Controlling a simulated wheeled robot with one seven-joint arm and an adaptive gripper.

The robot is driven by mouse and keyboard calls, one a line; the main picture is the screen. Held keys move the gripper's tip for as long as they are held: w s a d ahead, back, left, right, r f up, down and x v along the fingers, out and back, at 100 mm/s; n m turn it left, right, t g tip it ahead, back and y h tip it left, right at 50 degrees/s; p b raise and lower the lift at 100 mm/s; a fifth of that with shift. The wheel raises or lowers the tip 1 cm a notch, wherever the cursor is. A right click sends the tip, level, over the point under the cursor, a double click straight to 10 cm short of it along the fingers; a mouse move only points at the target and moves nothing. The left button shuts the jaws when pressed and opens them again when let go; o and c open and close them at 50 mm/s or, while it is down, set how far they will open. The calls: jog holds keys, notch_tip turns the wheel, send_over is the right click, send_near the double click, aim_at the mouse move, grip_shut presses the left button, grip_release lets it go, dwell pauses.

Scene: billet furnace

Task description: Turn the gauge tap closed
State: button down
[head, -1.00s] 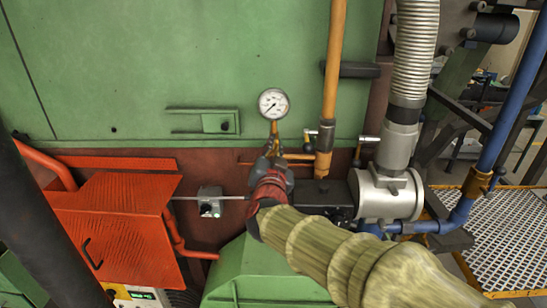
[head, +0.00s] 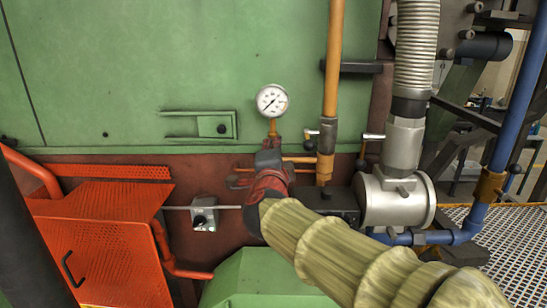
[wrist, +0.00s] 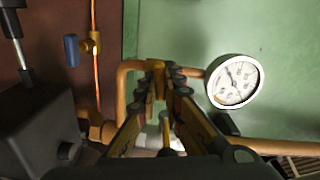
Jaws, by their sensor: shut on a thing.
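The round white-faced pressure gauge (head: 272,100) stands upright on a short brass stem (head: 273,128) against the green wall. It also shows at the right of the wrist view (wrist: 235,82). My gripper (wrist: 158,72) is just below the gauge, at its stem, in the head view. In the wrist view its two fingers converge and are shut on the gauge tap, on the brass pipe that runs to the gauge. The fingers cover most of the tap, so its handle angle is hard to tell. My wrist hides the fingertips in the head view.
A thick yellow pipe (head: 334,60) rises right of the gauge, with a white-tipped lever (head: 311,132) beside it. A blue-handled tap (wrist: 72,50) sits on a thin copper pipe. An orange box (head: 105,240) is at left, a silver cylinder (head: 398,200) at right.

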jog(key=shift+f+m+b, duration=0.2)
jog(key=shift+m+b, duration=0.55)
jog(key=shift+m, duration=0.25)
jog(key=c, duration=1.9)
grip_release()
jog(key=shift+r, duration=0.1)
jog(key=s, duration=1.2)
jog(key=shift+a, duration=0.2)
jog(key=shift+a, duration=0.1)
